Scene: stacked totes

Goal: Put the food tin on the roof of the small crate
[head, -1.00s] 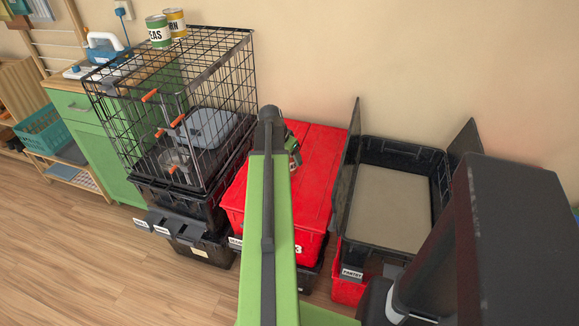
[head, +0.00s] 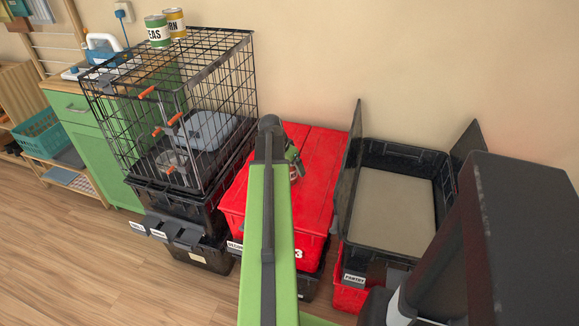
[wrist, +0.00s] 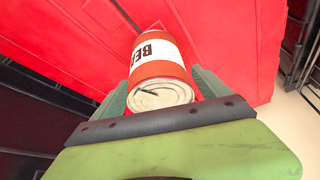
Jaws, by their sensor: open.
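A red-orange food tin (wrist: 158,68) with a white band lettered "BE" shows in the wrist view, its lower letters cut off. It lies between the two fingers of my gripper (wrist: 161,88), which are open at its sides. In the head view my gripper (head: 293,158) is over the red lid, and the tin (head: 297,172) is mostly hidden by the arm. The black wire crate (head: 190,108) stands at the left on dark totes. A green-labelled peas tin (head: 157,32) and a yellow corn tin (head: 175,22) stand at the back of its roof.
The red tote lid (head: 318,150) is beside the wire crate. A black open tote (head: 395,150) with a beige bottom and raised flaps stands to the right. The front of the crate roof is clear. A green cabinet (head: 85,130) is at the left, the wall behind.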

